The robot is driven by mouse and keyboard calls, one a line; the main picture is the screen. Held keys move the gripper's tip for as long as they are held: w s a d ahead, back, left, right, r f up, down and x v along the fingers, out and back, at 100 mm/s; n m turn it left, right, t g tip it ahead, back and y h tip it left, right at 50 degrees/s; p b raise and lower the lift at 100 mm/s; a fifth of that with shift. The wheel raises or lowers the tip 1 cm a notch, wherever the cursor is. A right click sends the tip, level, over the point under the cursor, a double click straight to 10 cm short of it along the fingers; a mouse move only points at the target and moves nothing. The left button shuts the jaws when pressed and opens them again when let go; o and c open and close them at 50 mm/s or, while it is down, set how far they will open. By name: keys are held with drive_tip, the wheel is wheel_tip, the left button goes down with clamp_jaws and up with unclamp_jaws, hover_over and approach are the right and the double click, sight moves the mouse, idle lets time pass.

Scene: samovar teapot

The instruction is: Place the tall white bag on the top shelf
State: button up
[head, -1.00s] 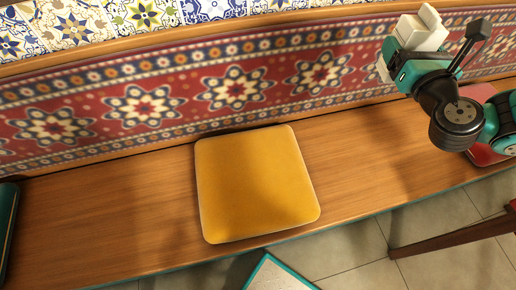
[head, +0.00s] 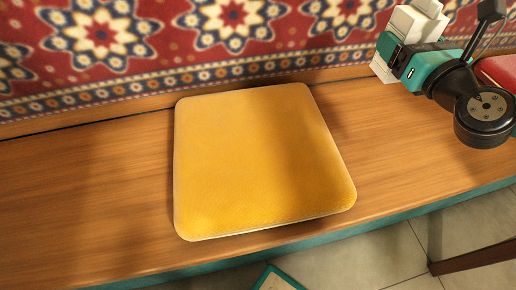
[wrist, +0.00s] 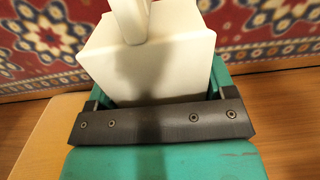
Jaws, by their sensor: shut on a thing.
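The tall white bag (head: 417,22) is at the upper right in the head view, held by my gripper (head: 392,52). In the wrist view the white bag (wrist: 150,62) fills the space between the jaws of my gripper (wrist: 155,98), with a narrower white part rising from its top. The gripper is shut on the bag and holds it above the wooden bench, to the right of the yellow cushion. The lower end of the bag is partly hidden by the gripper. No shelf shows in these frames.
The yellow square cushion (head: 255,160) lies on the wooden bench (head: 85,200). A red patterned backrest (head: 150,45) runs behind. A red cushion (head: 497,70) lies at the right. A dark wooden bar (head: 475,258) crosses the tiled floor (head: 385,262). The bench left of the yellow cushion is clear.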

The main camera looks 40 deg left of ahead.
wheel_tip(320, 180, down, 20)
drive_tip(key=b, duration=1.6)
drive_tip(key=shift+f, duration=0.15)
drive_tip(key=shift+f, duration=0.15)
drive_tip(key=o, duration=1.3)
